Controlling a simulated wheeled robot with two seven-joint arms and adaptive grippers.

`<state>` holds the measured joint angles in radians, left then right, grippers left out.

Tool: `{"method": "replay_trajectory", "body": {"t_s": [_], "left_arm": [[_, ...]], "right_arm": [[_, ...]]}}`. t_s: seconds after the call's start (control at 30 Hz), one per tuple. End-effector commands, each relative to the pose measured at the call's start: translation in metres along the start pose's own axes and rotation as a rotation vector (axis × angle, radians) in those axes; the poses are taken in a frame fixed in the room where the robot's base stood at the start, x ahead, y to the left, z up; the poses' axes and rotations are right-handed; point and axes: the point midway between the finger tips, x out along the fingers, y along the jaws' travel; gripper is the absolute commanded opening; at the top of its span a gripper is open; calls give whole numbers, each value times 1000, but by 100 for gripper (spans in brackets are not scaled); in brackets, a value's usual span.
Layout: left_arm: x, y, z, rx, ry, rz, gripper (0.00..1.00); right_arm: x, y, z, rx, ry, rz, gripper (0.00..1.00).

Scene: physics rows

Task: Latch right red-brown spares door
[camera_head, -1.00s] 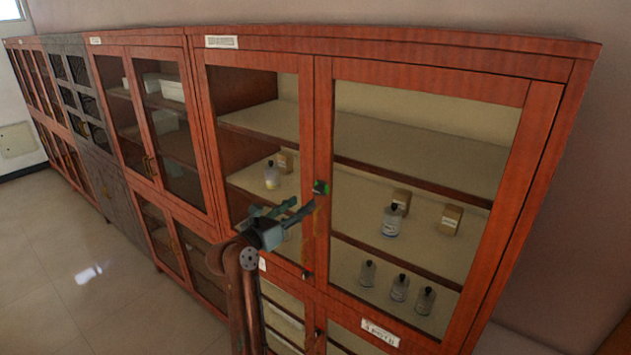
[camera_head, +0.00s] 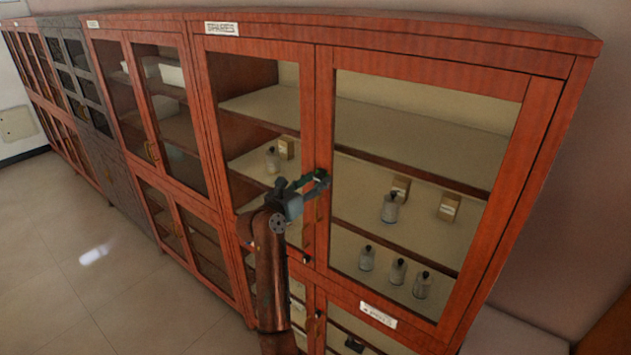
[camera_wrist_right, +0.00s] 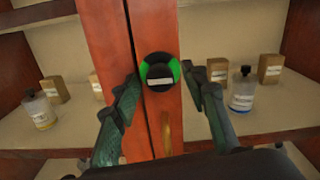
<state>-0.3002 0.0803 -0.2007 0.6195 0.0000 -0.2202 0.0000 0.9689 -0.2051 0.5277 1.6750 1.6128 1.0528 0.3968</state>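The red-brown cabinet's right glass door (camera_head: 541,115) looks closed, its frame meeting the left glass door (camera_head: 253,47) at the middle. A round black-and-green latch knob (camera_wrist_right: 158,72) with a pale bar across it sits on the middle stile, above a brass handle (camera_wrist_right: 167,130). My right gripper (camera_head: 312,184) is at the stile at latch height and mostly covers the knob in the head view. In the right wrist view its fingers (camera_wrist_right: 161,88) are spread, one on each side of the knob, with nothing held. Contact cannot be told. My left gripper is not in view.
Bottles (camera_head: 390,208) and small boxes (camera_head: 449,207) stand on shelves behind the glass. More cabinets (camera_head: 150,120) run to the left. The floor (camera_head: 60,250) at left is clear.

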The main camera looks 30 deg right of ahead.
Motion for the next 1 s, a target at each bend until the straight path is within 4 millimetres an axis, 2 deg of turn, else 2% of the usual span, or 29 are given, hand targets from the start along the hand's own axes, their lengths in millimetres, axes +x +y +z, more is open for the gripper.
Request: {"method": "replay_trajectory", "body": {"t_s": [0.07, 0.57, 0.77, 1.0], "left_arm": [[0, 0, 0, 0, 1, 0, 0], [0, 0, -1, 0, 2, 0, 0], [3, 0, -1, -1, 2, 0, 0], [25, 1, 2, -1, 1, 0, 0]], "right_arm": [[0, 0, 0, 0, 0, 0, 34], [0, 0, 1, 0, -1, 0, 0], [-1, 0, 0, 12, -2, 1, 0], [-1, 1, -2, 104, -3, 1, 0]]}}
